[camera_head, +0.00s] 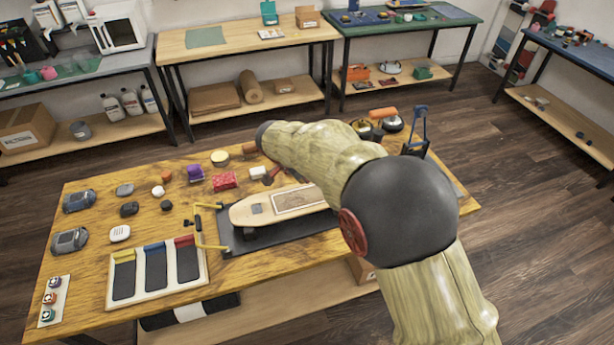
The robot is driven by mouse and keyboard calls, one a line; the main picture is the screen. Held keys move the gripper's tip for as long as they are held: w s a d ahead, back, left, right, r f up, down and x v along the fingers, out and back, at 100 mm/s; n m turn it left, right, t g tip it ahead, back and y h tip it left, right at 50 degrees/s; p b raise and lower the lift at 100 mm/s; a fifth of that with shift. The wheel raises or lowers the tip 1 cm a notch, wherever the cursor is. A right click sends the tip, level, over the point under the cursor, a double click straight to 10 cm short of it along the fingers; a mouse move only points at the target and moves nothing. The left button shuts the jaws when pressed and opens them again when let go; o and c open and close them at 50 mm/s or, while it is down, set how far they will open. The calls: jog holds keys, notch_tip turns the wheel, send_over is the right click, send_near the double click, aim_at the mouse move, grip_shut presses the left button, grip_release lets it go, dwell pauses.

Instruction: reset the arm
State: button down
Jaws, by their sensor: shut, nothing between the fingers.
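My arm reaches in from the lower right, bends at a dark round elbow and stretches left over the workbench (85,265). The forearm ends in a dark wrist part near the back of the bench. My gripper cannot be made out; the forearm seems to hide it.
A white tray (203,284) with three dark slots stands front left. Small items, including a red box (224,181) and a purple one (195,174), lie behind it. A dark blue upright stand (419,130) is right of my forearm. Other benches line the walls; open floor lies right.

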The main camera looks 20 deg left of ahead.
dwell(0.3)
jog(key=shift+n, duration=0.5)
jog(key=shift+s+f+n, duration=0.2)
jog(key=shift+s+n, duration=0.05)
jog(key=shift+n, duration=0.45)
jog(key=s+f+n, duration=0.1)
jog(key=s+d+f+n+g, duration=0.1)
jog(key=s+d+f+n, duration=0.1)
jog(key=s, duration=0.1)
jog(key=shift+d+g, duration=0.1)
jog(key=shift+g, duration=0.2)
jog(key=s+d+r, duration=0.7)
jog(key=s+d, duration=0.2)
jog(key=d, duration=0.2)
jog(key=s+d+r+t+y, duration=0.1)
jog(key=s+d+r, duration=0.6)
jog(key=d, duration=0.5)
jog(key=s+d+r+t, duration=0.1)
jog(key=s+d+r, duration=0.6)
jog(key=s+d, duration=0.4)
jog(key=shift+s+d+r+n+y, duration=0.3)
jog(key=shift+s+d+r+n, duration=0.1)
jog(key=shift+d, duration=0.3)
